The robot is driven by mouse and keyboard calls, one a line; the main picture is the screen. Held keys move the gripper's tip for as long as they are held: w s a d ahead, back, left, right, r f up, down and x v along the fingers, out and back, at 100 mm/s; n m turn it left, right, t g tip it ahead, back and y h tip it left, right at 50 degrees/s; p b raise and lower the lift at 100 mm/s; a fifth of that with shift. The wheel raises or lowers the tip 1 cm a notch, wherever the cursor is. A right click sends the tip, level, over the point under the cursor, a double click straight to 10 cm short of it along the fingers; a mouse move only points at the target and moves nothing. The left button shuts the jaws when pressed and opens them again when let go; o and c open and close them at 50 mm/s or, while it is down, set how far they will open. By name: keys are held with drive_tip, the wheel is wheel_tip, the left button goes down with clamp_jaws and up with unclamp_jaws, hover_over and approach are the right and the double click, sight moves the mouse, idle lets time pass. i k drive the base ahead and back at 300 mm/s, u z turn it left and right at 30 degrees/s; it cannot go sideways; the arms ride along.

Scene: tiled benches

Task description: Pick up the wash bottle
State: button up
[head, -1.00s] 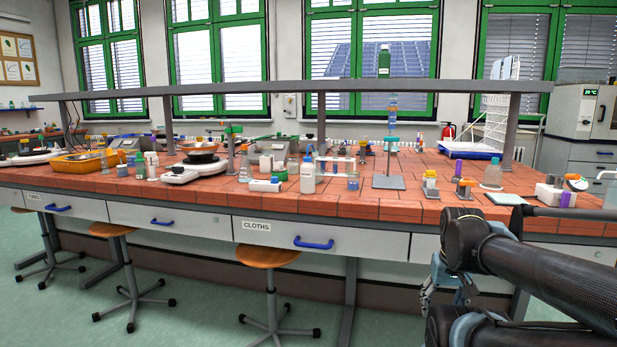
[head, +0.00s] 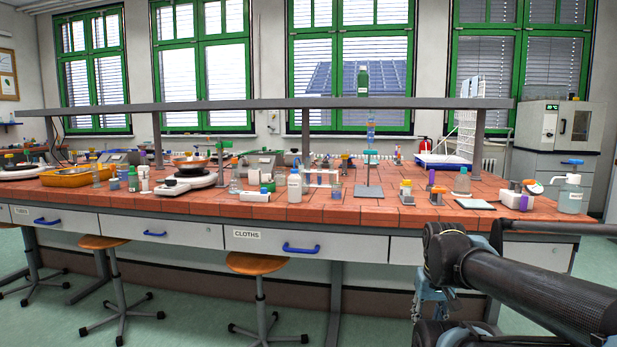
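My gripper (head: 428,302) is partly visible at the lower right, below the bench top and in front of the drawers, apart from both bottles. My arm hides part of it, and its fingers are too unclear to tell open from shut.
The tiled bench (head: 370,214) is crowded with small items. A raised shelf (head: 230,105) spans the back. Stools (head: 256,263) stand in front.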

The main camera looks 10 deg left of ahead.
sight(294, 179)
drive_tip(key=k, duration=0.95)
drive_tip(key=u, duration=0.35)
drive_tip(key=i, duration=0.65)
drive_tip(key=u, duration=0.45)
drive_tip(key=i, duration=1.4)
drive_tip(key=z, duration=0.35)
